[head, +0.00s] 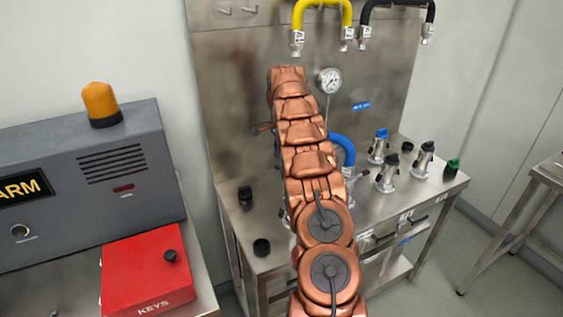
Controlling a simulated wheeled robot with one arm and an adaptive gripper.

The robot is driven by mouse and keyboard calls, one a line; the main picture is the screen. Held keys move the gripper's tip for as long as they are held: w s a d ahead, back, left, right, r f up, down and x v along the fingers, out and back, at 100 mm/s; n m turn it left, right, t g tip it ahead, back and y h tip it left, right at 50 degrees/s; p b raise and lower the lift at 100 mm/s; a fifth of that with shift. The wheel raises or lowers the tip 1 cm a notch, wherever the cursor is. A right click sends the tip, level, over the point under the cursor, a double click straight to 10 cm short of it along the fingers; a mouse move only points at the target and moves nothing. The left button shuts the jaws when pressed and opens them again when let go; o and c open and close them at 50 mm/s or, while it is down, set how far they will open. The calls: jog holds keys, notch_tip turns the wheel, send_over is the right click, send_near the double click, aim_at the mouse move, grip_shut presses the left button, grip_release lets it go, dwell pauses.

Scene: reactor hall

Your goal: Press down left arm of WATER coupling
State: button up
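A blue hose (344,148) curves down to a metal end fitting on the steel bench, just right of my copper arm. A blue label (361,106) is on the back panel above it, too small to read. I cannot make out a WATER coupling or its left arm; my arm covers the middle of the bench. My arm reaches up and away over the bench, and its far end is in front of the back panel. My gripper is not visible. A small dark and orange piece shows left of the arm, and I cannot tell what it is.
Metal couplings with blue (381,134), black (427,146) and green (453,164) caps stand on the bench (437,183) at right. Yellow (322,3) and black hoses (398,3) hang above, near a gauge (330,81). A red KEYS box (135,270) and grey alarm console (60,170) are left.

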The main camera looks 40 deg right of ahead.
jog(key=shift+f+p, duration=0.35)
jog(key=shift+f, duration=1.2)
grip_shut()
